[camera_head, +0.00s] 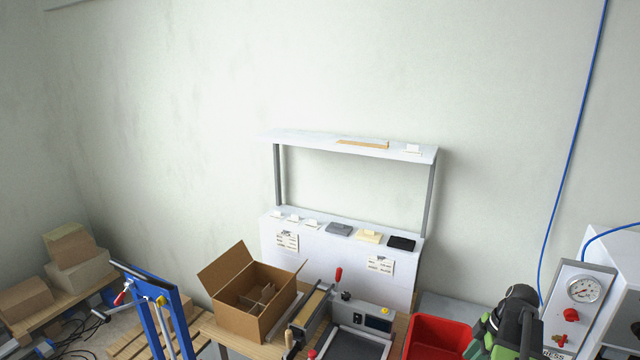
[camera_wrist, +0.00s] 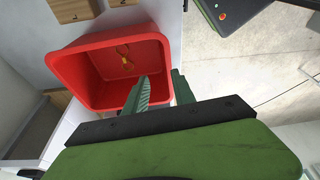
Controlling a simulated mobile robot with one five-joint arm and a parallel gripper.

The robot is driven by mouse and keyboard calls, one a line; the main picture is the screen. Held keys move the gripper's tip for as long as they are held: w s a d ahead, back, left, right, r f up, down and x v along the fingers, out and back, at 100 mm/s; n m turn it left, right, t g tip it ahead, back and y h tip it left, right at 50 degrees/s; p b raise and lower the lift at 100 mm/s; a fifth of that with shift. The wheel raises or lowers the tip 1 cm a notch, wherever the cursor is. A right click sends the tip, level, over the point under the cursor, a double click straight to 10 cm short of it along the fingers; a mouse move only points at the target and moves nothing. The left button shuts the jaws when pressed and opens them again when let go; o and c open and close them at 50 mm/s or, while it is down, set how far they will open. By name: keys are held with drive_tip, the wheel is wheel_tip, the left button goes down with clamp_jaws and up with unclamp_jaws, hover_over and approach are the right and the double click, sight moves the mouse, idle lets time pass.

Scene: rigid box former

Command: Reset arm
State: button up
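My gripper (camera_wrist: 160,93) shows in the wrist view with its two green fingers apart and nothing between them. It is in front of a red bin (camera_wrist: 69,68), and one finger overlaps the bin's opening in the picture. A small orange and yellow item lies inside the bin. In the head view my green and black arm (camera_head: 508,325) is at the lower right, just right of the red bin (camera_head: 440,335). The fingertips are not clear in that view.
An open cardboard box (camera_head: 250,305) with dividers stands on the bench beside a machine with a red-knobbed lever (camera_head: 338,275). A white shelf unit (camera_head: 340,250) stands behind. A panel with a gauge (camera_head: 583,289) is at the right. A blue stand (camera_head: 150,300) is at the left.

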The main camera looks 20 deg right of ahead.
drive_tip(key=w+a+f+n+g+b, duration=0.1)
drive_tip(key=w+a+f+n+b, duration=0.1)
drive_tip(key=w+a, duration=0.35)
drive_tip(key=w+a+f+n+b, duration=0.1)
drive_tip(key=w+a+f+b, duration=0.15)
drive_tip(key=a, duration=0.65)
drive_tip(key=a+f+m+h+b, duration=0.1)
drive_tip(key=a+f+m+b, duration=0.2)
drive_tip(key=a+m, duration=0.4)
drive_tip(key=a+f+m+g+h+b, duration=0.1)
drive_tip(key=a+f+m+b, duration=0.3)
drive_tip(key=a, duration=1.4)
drive_tip(key=f+m, duration=0.1)
drive_tip(key=m, duration=0.2)
drive_tip(key=shift+f+h, duration=0.2)
drive_tip(key=shift+h, duration=0.2)
drive_tip(key=shift+s, duration=0.1)
